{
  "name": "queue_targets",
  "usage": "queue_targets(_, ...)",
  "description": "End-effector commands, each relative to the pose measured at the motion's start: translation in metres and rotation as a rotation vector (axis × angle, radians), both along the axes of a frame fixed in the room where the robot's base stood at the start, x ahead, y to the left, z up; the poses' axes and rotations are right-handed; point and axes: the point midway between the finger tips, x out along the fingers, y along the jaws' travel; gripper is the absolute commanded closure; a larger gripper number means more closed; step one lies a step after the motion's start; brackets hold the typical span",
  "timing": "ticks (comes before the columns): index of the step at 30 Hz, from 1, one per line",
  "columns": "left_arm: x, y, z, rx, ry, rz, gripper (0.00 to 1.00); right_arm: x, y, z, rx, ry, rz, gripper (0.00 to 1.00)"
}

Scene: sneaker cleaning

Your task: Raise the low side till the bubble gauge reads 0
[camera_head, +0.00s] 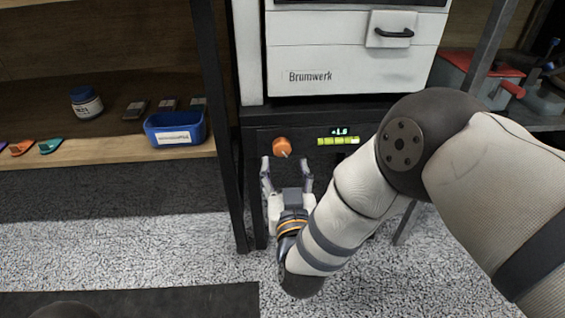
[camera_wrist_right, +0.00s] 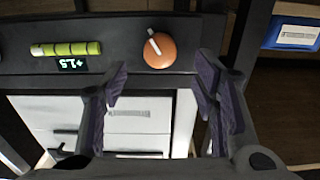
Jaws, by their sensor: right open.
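The orange knob (camera_head: 282,147) with a white pointer line is on the dark front panel under the white Brumwerk cabinet. The green bubble gauge (camera_head: 338,141) is right of it, with a small digital readout (camera_head: 340,131) above. In the wrist view the readout (camera_wrist_right: 73,64) looks like +1.5, and a pale bubble sits at the left end of the gauge (camera_wrist_right: 66,48). My right gripper (camera_head: 286,168) is open and empty just in front of the knob. In the wrist view the knob (camera_wrist_right: 159,50) lies beyond the fingertips, roughly between them. My left gripper is out of view.
The white cabinet (camera_head: 350,60) stands above the panel. A black shelf post (camera_head: 222,120) is close on the left. A blue bin (camera_head: 178,130) and a jar (camera_head: 86,103) stand on the wooden shelf. A red box (camera_head: 466,65) is at the right. Grey floor lies below.

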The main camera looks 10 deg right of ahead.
Motion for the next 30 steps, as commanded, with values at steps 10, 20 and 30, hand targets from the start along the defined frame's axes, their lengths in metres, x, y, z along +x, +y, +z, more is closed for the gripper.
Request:
queue_targets(10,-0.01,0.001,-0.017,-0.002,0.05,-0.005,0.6,0.055,0.0,-0.003,0.0,0.004,0.001,0.46)
queue_targets(20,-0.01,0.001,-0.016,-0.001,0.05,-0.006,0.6,0.057,0.0,-0.001,-0.001,0.005,0.001,0.62)
queue_targets(30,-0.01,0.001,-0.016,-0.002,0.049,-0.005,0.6,0.056,0.0,-0.002,0.005,0.005,0.001,0.94)
